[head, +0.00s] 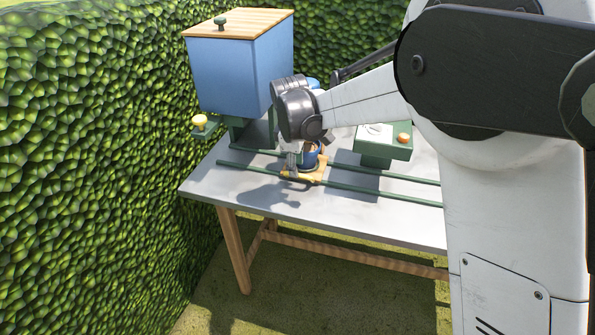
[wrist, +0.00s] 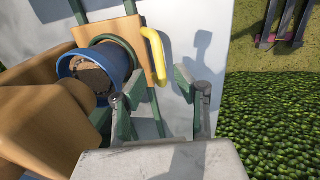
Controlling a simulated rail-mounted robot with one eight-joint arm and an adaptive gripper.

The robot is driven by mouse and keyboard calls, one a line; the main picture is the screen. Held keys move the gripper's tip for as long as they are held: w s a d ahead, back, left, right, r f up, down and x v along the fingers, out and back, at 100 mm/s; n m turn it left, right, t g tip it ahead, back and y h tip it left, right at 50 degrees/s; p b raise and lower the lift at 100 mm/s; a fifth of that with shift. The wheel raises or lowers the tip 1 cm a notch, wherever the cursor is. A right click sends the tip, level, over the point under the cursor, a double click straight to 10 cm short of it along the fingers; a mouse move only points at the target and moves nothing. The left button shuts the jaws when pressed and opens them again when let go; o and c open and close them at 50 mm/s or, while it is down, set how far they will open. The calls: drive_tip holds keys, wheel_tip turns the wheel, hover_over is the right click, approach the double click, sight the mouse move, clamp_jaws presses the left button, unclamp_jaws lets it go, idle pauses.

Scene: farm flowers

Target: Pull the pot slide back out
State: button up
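The pot slide is a tan board (head: 316,174) on two green rails on the grey table. In the wrist view the board (wrist: 131,30) carries a blue pot (wrist: 124,61) with brown soil in it. A yellow handle (wrist: 154,57) stands on the board's edge. My gripper (wrist: 160,95) is open, with its two fingers spread apart. The handle's near end shows in the gap between the fingertips; I cannot tell whether they touch it. In the head view my gripper (head: 292,163) is low beside the blue pot (head: 311,157), and my wrist partly hides the slide.
A blue bin (head: 230,76) with a wooden lid stands on green supports at the back left. A green box with an orange knob (head: 403,138) stands right of the slide. Green rails (head: 380,195) run along the table. A hedge (head: 90,170) rises close on the left.

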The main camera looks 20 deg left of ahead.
drive_tip(key=shift+w+f, duration=0.15)
drive_tip(key=shift+f, duration=0.65)
drive_tip(key=shift+w+f, duration=0.15)
drive_tip(key=shift+f, duration=0.65)
clamp_jaws()
